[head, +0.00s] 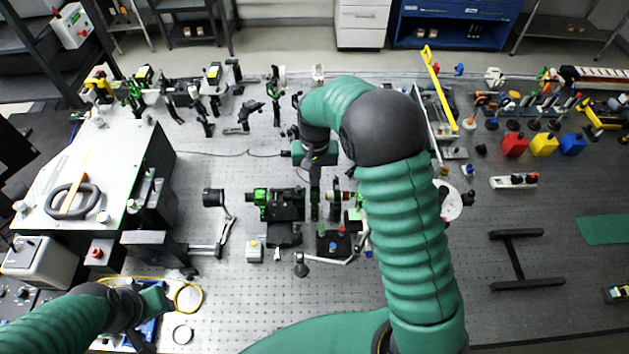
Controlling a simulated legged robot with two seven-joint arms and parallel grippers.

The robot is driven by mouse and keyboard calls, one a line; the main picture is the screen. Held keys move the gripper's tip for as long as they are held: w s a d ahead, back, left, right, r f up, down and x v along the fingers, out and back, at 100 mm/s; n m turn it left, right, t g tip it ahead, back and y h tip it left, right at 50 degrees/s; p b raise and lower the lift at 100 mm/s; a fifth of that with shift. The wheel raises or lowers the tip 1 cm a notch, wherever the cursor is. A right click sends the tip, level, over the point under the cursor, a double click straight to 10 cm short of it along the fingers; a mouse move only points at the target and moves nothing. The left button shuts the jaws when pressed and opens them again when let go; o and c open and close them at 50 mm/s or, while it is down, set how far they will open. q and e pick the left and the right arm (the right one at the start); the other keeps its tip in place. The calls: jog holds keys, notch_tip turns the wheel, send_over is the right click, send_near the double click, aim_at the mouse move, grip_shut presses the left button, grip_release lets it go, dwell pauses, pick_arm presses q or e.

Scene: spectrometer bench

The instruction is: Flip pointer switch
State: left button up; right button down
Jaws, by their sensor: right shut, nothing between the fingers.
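My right arm reaches up and bends back over the middle of the bench. My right gripper (315,208) points down among the optics at the centre and is shut with nothing in it. Just below it is a dark box (333,243) with red and blue knobs. A small white box (253,250) with a yellow top stands to its left. I cannot tell which of these, if either, is the pointer switch. My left gripper (156,300) is low at the left, beside a yellow cable loop; its fingers are too unclear to read.
Green and black optics mounts (277,205) crowd the space left of my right gripper. A white-topped instrument (85,170) stands at the left. Red (515,144), yellow and blue blocks sit at the right.

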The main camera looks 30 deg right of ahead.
jog(key=shift+f, duration=0.25)
jog(key=shift+r, duration=0.15)
notch_tip(320, 180, up, 2)
jog(key=shift+r+p, duration=0.15)
jog(key=shift+p, duration=0.9)
notch_tip(320, 180, up, 5)
jog(key=p, duration=0.3)
jog(key=shift+f+p, duration=0.2)
jog(key=shift+p, duration=0.1)
jog(key=shift+f, duration=0.1)
